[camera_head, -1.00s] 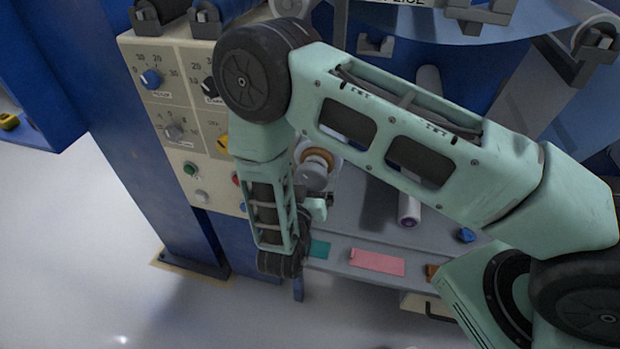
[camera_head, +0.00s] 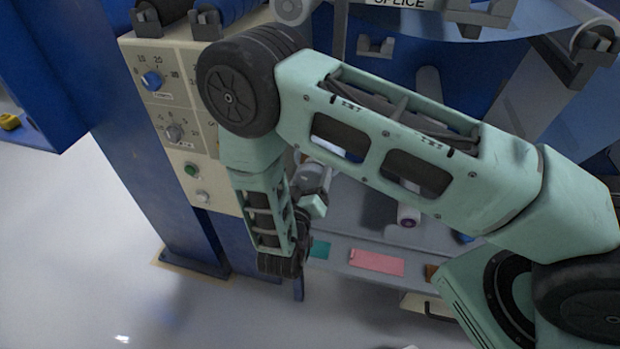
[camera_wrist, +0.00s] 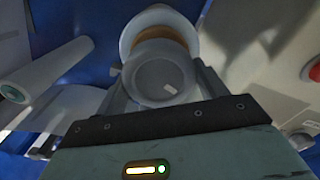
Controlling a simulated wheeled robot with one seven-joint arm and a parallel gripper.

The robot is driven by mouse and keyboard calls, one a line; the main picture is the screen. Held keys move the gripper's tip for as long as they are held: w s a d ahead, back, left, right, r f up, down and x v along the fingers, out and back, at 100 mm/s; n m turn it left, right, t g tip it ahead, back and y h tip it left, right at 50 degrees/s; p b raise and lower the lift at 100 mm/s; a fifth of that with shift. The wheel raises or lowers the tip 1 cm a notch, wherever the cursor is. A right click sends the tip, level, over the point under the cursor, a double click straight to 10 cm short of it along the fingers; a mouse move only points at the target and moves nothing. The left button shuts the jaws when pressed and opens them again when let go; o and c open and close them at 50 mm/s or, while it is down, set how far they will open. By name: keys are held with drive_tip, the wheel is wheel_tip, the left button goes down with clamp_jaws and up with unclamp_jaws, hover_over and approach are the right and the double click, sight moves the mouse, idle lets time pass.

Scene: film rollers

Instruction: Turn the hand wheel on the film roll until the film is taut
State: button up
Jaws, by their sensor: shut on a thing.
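In the wrist view the hand wheel (camera_wrist: 158,88) is a grey disc with a small pale mark right of its middle. Behind it is an amber-brown band of the film roll (camera_wrist: 172,42) and a pale round flange. My gripper (camera_wrist: 161,78) has one finger on each side of the wheel and is shut on it. In the head view my gripper (camera_head: 318,190) is at the wheel, and my arm hides most of the wheel and roll. I cannot tell from these frames whether the film is taut.
A cream control panel (camera_head: 170,120) with knobs and buttons stands left of my arm. A grey shelf (camera_head: 385,235) with a pink card (camera_head: 377,262) and a teal card (camera_head: 319,249) lies below. In the wrist view a pale roller (camera_wrist: 50,70) is at the left and a red button (camera_wrist: 301,141) at the right.

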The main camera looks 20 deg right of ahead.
drive_tip(key=n, duration=0.5)
drive_tip(key=shift+a+f+n+p, duration=0.1)
drive_tip(key=shift+n+p, duration=0.2)
drive_tip(key=shift+n, duration=0.1)
idle(0.3)
drive_tip(key=o, duration=1)
drive_tip(key=b+v, duration=0.3)
drive_tip(key=v, duration=1.4)
drive_tip(key=shift+s+a, duration=0.1)
drive_tip(key=shift+s, duration=0.05)
